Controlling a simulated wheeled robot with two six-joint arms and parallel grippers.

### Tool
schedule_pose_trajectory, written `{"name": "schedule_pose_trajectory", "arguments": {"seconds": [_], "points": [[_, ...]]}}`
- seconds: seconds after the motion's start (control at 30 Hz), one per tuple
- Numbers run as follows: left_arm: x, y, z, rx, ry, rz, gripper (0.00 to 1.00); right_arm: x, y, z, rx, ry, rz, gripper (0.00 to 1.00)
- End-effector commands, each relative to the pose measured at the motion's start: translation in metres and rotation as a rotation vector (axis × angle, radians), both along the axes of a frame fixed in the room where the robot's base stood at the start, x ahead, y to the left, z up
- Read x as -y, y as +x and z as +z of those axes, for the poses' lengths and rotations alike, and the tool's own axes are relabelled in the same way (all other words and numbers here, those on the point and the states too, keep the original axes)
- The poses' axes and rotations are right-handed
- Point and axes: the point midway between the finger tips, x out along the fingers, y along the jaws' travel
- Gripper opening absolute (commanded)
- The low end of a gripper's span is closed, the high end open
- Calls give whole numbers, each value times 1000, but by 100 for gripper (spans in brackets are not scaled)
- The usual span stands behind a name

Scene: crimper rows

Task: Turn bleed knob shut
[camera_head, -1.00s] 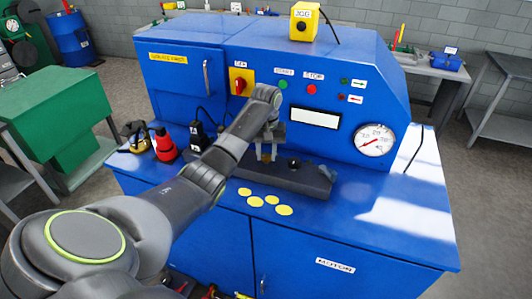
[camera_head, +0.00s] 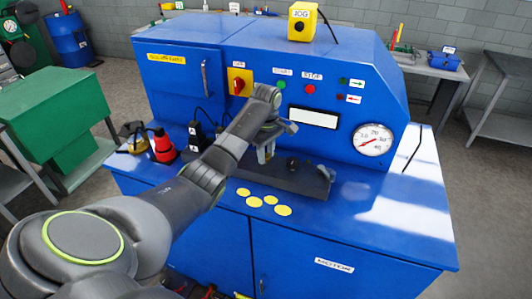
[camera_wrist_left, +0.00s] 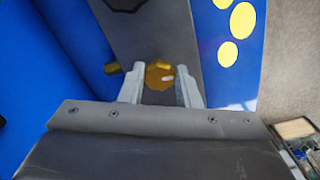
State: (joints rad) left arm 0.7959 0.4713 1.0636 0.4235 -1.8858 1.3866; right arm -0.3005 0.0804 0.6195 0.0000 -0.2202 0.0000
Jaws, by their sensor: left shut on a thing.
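The brass bleed knob (camera_wrist_left: 160,74) shows in the left wrist view on a dark grey block (camera_wrist_left: 152,30). It lies between the two pale fingers of my left gripper (camera_wrist_left: 158,88), which is shut on it. In the head view my left gripper (camera_head: 264,153) points down at the left part of the dark block (camera_head: 300,180) on the blue bench. The knob is mostly hidden there by the fingers and wrist. My right gripper is not in view.
A dark round knob (camera_head: 292,164) stands on the block to the right of my gripper. Yellow discs (camera_head: 270,200) lie in front. A red bottle (camera_head: 163,146) stands left. The blue panel behind carries a red switch (camera_head: 239,83) and a gauge (camera_head: 373,140). The bench's right side is clear.

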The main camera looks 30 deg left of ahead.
Motion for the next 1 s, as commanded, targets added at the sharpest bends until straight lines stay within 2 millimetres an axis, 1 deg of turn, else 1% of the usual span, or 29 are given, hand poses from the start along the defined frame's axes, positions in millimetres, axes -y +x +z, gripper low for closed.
{"name": "schedule_pose_trajectory", "arguments": {"seconds": [0.1,0.3,0.83,0.87,1.0], "points": [[-1,1,0,2,3,58,7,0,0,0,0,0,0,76],[-1,1,0,1,3,120,7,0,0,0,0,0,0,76],[-1,0,0,0,3,144,7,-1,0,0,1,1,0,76],[-1,0,0,0,3,144,31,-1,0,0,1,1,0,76],[-1,0,0,0,2,143,49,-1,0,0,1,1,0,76]]}}
